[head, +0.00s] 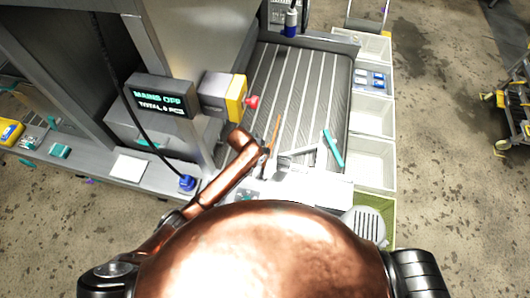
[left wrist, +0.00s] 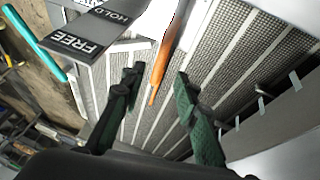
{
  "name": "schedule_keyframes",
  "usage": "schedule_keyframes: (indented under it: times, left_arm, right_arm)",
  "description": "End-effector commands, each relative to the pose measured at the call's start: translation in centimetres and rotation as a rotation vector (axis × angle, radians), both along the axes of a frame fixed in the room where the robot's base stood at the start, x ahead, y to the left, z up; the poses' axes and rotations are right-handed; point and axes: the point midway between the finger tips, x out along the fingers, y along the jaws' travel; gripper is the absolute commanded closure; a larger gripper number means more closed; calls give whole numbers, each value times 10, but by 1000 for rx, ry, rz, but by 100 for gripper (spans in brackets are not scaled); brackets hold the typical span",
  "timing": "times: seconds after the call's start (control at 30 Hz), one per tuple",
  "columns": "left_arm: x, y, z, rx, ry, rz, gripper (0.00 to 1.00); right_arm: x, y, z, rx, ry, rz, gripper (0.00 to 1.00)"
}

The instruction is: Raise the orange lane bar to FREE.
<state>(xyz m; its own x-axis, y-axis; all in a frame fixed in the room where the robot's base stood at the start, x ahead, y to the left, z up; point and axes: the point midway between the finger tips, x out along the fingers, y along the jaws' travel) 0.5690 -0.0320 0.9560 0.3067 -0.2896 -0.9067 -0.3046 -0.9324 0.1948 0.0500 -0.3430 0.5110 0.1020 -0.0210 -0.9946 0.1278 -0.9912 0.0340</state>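The orange lane bar (head: 276,132) is a thin bar over the ribbed conveyor bed in the head view. In the left wrist view the bar (left wrist: 163,62) comes in from the top and its tip shows between my fingers, with gaps on both sides. My left gripper (left wrist: 158,80) is open, its two dark green-black fingers spread around the bar's line; whether the bar lies at fingertip depth cannot be told. A grey plate with the words FREE and HOLD (left wrist: 88,42) stands left of the bar. My right gripper is not in view.
A teal bar (head: 333,148) lies right of the orange bar. A yellow box with a red button (head: 236,97) and a display reading MAINS OFF (head: 160,97) stand to the left. White bins (head: 372,115) line the bed's right side.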

Motion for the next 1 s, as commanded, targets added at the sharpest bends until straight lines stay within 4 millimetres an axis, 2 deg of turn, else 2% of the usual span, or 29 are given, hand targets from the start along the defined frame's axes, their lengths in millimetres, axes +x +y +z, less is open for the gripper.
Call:
schedule_keyframes:
  times: [0.1,0.3,0.7,1.0]
  left_arm:
    - [6,-6,-18,2,1,-1,71]
    - [13,-13,-40,2,0,-1,71]
    - [16,-15,-47,-1,-1,-1,71]
    - [16,-14,-47,0,-1,-1,92]
  right_arm:
    - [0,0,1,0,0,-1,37]
    - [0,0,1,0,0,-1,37]
    - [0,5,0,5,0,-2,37]
    - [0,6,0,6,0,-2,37]
